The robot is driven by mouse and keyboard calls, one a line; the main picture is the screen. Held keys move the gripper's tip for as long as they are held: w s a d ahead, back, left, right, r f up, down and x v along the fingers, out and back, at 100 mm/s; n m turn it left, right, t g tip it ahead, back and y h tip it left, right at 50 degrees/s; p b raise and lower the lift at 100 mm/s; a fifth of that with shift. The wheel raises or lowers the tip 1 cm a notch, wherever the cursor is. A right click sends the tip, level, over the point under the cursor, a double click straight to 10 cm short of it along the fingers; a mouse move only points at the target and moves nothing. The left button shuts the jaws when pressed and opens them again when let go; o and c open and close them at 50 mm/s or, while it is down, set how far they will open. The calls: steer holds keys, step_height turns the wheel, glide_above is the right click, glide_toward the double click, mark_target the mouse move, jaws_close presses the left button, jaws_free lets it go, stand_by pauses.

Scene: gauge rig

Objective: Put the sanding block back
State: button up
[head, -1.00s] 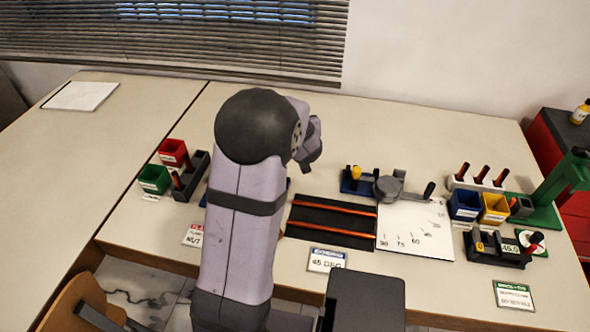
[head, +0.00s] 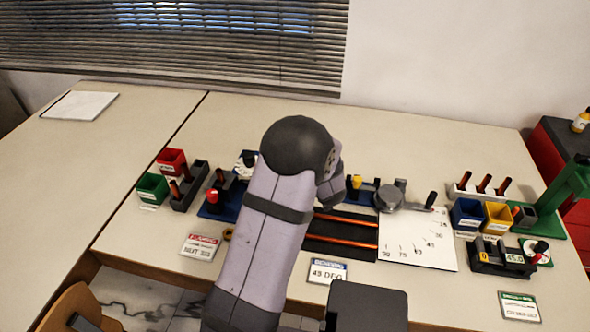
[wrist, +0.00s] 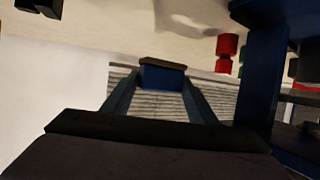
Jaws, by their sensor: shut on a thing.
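In the wrist view my gripper (wrist: 162,77) reaches out on two dark blue fingers. It is shut on a small blue block with a brownish edge (wrist: 162,72), which looks like the sanding block. In the head view my arm hides the fingertips and the block. My wrist there is just left of the blue stand with a yellow part (head: 354,187), above the back of the black mat with orange rails (head: 342,246). I cannot tell how high the block is held or which place belongs to it.
A white angle board (head: 420,245) with a grey pivot is right of the mat. Blue (head: 467,213) and yellow (head: 497,215) bins and a green stand (head: 550,205) are farther right. A blue fixture with a red knob (head: 214,205) is left of my arm. The table's back is clear.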

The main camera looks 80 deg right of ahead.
step_height(320, 180, down, 6)
steer(key=shift+r, duration=0.25)
steer(key=shift+w, duration=0.1)
steer(key=shift+w, duration=0.3)
steer(key=w, duration=0.1)
steer(key=w+p, duration=0.1)
steer(key=w, duration=0.1)
steer(key=shift+w+f, duration=0.15)
steer(key=shift+f, duration=0.45)
steer(key=shift+f, duration=0.2)
steer(key=o, duration=0.8)
